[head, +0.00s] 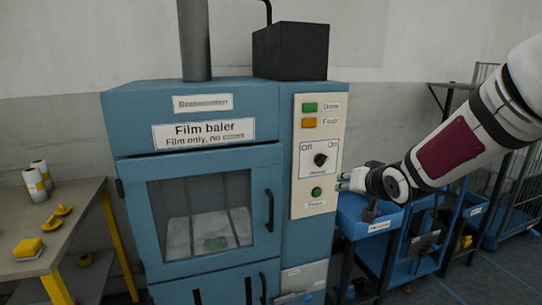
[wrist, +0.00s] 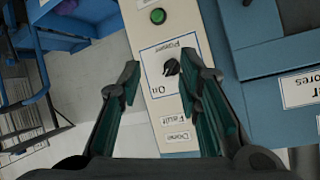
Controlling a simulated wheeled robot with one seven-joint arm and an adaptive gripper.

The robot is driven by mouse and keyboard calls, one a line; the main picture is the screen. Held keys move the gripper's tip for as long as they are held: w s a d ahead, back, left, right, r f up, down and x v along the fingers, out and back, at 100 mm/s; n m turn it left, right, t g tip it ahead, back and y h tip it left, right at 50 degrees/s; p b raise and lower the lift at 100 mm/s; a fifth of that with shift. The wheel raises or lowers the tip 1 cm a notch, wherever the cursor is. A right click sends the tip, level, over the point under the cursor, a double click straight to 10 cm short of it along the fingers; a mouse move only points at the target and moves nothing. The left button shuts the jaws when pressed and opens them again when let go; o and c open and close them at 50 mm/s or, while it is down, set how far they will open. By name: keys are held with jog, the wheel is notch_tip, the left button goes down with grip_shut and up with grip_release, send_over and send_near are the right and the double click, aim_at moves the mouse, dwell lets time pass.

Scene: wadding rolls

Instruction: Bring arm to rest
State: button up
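My gripper (head: 347,181) is in front of the right side of the film baler's control panel (head: 300,205), at the end of my white arm. In the wrist view my gripper (wrist: 168,78) is open, its two dark fingers well apart with nothing held. Between the fingertips, beyond them, is the black power knob (wrist: 171,67), also seen in the head view (head: 320,160). Its labels read Off and On; I cannot tell its exact setting. The fingers do not visibly touch the knob.
The blue baler's windowed door (head: 262,165) is shut, with pale material inside. Blue bins (head: 352,212) stand on a rack right of the baler, below my arm. A table (head: 85,205) at left holds white rolls (head: 36,184) and yellow items. A mesh cage (head: 515,205) stands far right.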

jog(key=s+a+r+n+g+p, duration=0.1)
jog(key=s+r+g+p, duration=0.2)
jog(key=s, duration=1.8)
jog(key=s+r+n+g+h+p, duration=0.1)
jog(key=s+r+g+p, duration=0.2)
jog(key=s, duration=1.9)
notch_tip(320, 180, up, 2)
jog(key=shift+a+r+g, duration=0.15)
jog(key=shift+a+g, duration=0.25)
jog(key=shift+g, duration=0.6)
